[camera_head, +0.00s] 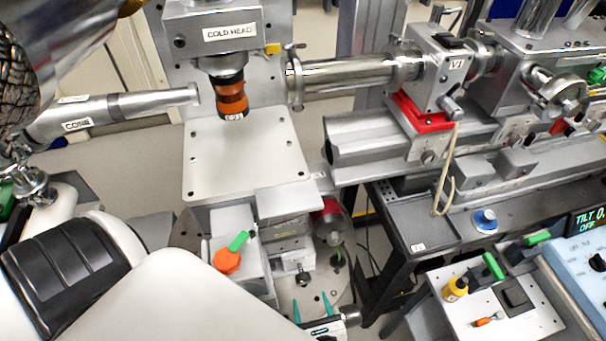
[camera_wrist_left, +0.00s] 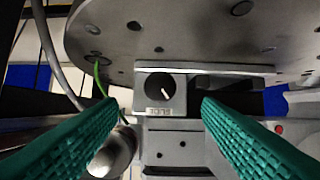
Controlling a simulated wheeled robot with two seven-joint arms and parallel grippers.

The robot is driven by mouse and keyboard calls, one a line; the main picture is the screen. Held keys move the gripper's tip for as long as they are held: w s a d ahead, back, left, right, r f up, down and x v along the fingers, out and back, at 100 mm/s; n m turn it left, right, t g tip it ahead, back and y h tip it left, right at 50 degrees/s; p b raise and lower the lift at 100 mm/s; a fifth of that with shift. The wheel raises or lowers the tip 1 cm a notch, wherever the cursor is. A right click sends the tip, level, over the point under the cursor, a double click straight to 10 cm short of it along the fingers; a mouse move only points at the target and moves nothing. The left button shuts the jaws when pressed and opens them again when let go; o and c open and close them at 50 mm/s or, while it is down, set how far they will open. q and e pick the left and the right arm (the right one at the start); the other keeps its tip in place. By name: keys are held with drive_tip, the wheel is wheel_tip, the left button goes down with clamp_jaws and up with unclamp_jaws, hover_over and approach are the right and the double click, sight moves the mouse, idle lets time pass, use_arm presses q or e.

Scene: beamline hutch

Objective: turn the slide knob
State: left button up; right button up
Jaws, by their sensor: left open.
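The slide knob (camera_wrist_left: 160,87) is a round black dial with a white pointer line, on a grey block with a small label below it that is hard to read. In the wrist view it lies ahead, between the two teal fingers of my left gripper (camera_wrist_left: 157,104). The fingers are apart and nothing is between their tips. In the head view my left gripper (camera_head: 312,306) shows at the bottom, below the stage under the cold head. A small dark round part (camera_head: 303,279) just above the fingertips may be the knob. My right gripper is not in view.
A round grey plate (camera_wrist_left: 200,30) with holes lies beside the knob block. A metal cylinder (camera_wrist_left: 115,152) and a green cable (camera_wrist_left: 98,76) are near the left finger. An orange knob with a green lever (camera_head: 227,261) and a red-banded cylinder (camera_head: 328,222) are near the gripper.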

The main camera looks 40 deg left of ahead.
sight(304, 281)
use_arm(q)
drive_tip(key=x, duration=0.9)
drive_tip(key=shift+w+a, duration=0.2)
drive_tip(key=shift+w, duration=0.05)
drive_tip(key=shift+c, duration=0.3)
drive_tip(key=c, duration=0.9)
